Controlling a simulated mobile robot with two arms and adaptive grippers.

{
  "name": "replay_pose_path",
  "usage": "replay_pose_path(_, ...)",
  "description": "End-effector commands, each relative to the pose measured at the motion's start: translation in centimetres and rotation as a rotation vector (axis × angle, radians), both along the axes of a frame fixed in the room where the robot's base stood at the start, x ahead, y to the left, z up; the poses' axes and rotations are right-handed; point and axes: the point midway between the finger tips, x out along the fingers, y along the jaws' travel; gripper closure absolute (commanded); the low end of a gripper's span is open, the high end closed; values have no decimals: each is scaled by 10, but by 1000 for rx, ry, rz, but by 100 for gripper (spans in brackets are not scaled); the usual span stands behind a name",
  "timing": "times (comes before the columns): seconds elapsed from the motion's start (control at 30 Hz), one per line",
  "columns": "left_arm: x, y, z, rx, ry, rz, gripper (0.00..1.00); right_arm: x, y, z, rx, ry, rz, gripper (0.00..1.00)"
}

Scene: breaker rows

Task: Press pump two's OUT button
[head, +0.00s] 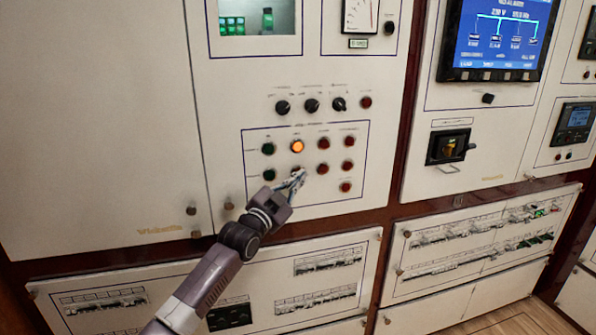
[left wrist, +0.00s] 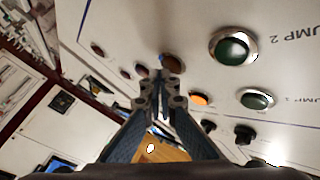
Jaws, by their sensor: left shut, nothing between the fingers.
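The white panel has a blue-outlined block of round buttons. Its left column has an upper green button (head: 268,149) and a lower green button (head: 269,175). Beside them is a lit orange button (head: 297,146), with a dark red button (left wrist: 172,63) below it. In the left wrist view the lower green button (left wrist: 232,48) sits beside a "PUMP 2" label (left wrist: 292,38). No OUT lettering is readable. My left gripper (head: 299,176) is shut and empty, its fingertips (left wrist: 160,82) close to the dark red button and partly covering it in the head view; contact is unclear. My right gripper is not in view.
More red buttons (head: 322,169) stand to the right. Black knobs (head: 311,105) line the row above. A lower cabinet panel (head: 255,280) is beneath my left arm. A blue screen (head: 500,35) and a yellow-and-black switch (head: 448,147) are farther right.

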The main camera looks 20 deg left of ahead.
Motion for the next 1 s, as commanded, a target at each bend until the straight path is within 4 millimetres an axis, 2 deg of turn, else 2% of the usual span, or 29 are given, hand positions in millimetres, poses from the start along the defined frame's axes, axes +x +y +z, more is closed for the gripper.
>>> replay_pose_path(0.1,-5,-3,2,0,0,0,100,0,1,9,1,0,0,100)
replay_pose_path(0.47,-7,-5,1,0,-1,0,100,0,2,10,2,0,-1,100)
replay_pose_path(0.8,-33,-22,4,-2,1,-1,100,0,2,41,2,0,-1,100)
replay_pose_path(1.0,-46,-31,3,-2,0,-1,100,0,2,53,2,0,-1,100)
